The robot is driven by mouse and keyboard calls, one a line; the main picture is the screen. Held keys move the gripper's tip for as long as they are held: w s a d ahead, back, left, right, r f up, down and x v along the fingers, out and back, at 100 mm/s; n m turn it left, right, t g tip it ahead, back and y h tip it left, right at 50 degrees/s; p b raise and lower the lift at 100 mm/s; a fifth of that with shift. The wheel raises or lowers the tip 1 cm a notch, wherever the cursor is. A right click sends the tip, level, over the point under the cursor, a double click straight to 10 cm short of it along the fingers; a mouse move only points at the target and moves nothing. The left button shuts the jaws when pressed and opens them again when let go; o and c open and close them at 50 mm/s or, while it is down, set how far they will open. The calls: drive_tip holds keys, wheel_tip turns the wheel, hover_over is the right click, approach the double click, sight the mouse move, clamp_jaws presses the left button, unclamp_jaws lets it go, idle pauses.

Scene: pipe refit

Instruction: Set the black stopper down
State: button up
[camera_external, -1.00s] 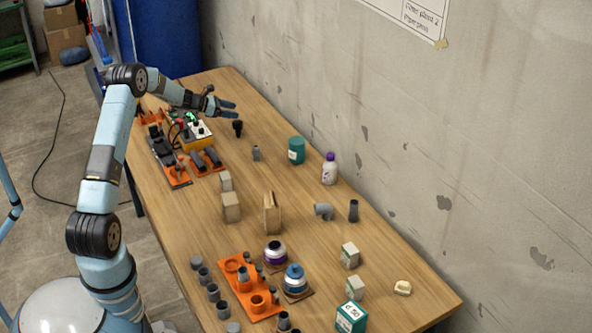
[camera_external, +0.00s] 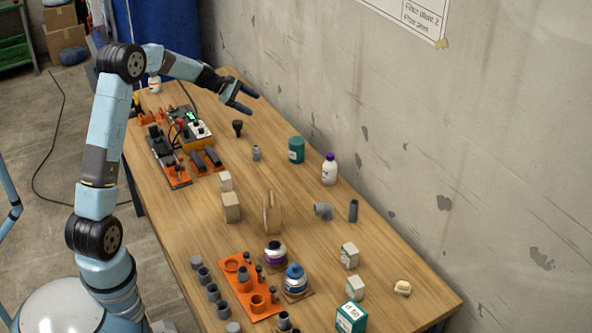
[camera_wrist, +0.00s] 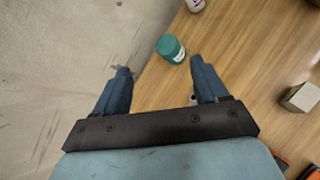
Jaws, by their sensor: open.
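The black stopper (camera_external: 238,127) stands on the wooden table (camera_external: 300,230) toward its far end, in the external view. My gripper (camera_external: 246,102) is open and empty above the table, a little up and to the right of the stopper and apart from it. In the wrist view my gripper's two blue fingers (camera_wrist: 163,85) are spread wide with nothing between them.
A grey fitting (camera_external: 256,153), a teal tub (camera_external: 296,150) and a white bottle with purple cap (camera_external: 329,169) stand nearby. The tub also shows in the wrist view (camera_wrist: 171,48). A yellow device (camera_external: 197,137) and orange racks lie left. The wall borders the table's right side.

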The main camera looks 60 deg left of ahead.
drive_tip(key=s+d+r+m+g, duration=0.1)
drive_tip(key=s+d+r+m, duration=0.4)
drive_tip(key=d, duration=0.4)
drive_tip(key=s+d+r+m+g+y, duration=0.1)
drive_tip(key=s+d+r+m+g, duration=0.2)
drive_tip(key=s+d, duration=0.45)
drive_tip(key=s+d+r+m, duration=0.5)
drive_tip(key=d, duration=0.6)
drive_tip(key=s+d+m+y, duration=0.2)
drive_tip(key=s+m, duration=0.4)
drive_tip(key=s, duration=0.7)
drive_tip(key=s+d+f+m+y, duration=0.1)
drive_tip(key=s+d+m, duration=0.4)
drive_tip(key=s, duration=0.8)
drive_tip(key=shift+d+m+y, duration=0.3)
drive_tip(key=shift+m+y, duration=0.1)
drive_tip(key=shift+y, duration=0.3)
drive_tip(key=shift+s+f, duration=0.1)
idle(1.9)
